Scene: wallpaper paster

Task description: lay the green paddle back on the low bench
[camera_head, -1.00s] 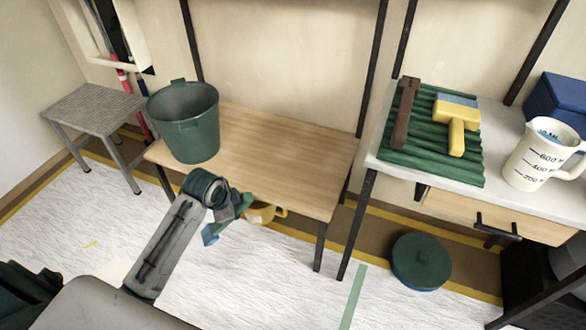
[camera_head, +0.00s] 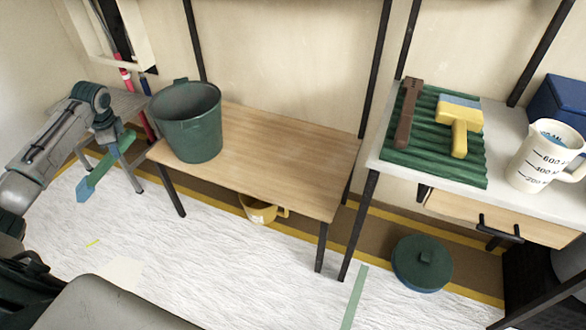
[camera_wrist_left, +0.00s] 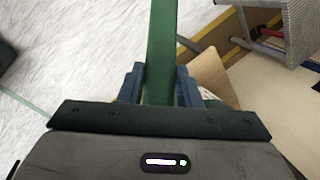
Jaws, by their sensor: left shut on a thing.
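The green paddle (camera_head: 105,169) hangs slanting in my left gripper (camera_head: 119,148), with a blue end pointing down and left in the head view. In the left wrist view, the green strip of the paddle (camera_wrist_left: 161,45) runs up between the two blue fingers of the gripper (camera_wrist_left: 160,88), which is shut on it. In the head view the gripper is in front of a low grey bench (camera_head: 124,102) and partly covers it. A low wooden bench (camera_head: 270,150) stands to the right of the gripper. My right gripper is not in view.
A green bucket (camera_head: 190,130) stands on the wooden bench's left end; the rest of its top is bare. A yellow container (camera_head: 258,212) sits beneath. A white-topped table at right bears a green ribbed mat (camera_head: 430,170), tools and a measuring jug (camera_head: 540,158). A round green lid (camera_head: 421,264) is on the floor.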

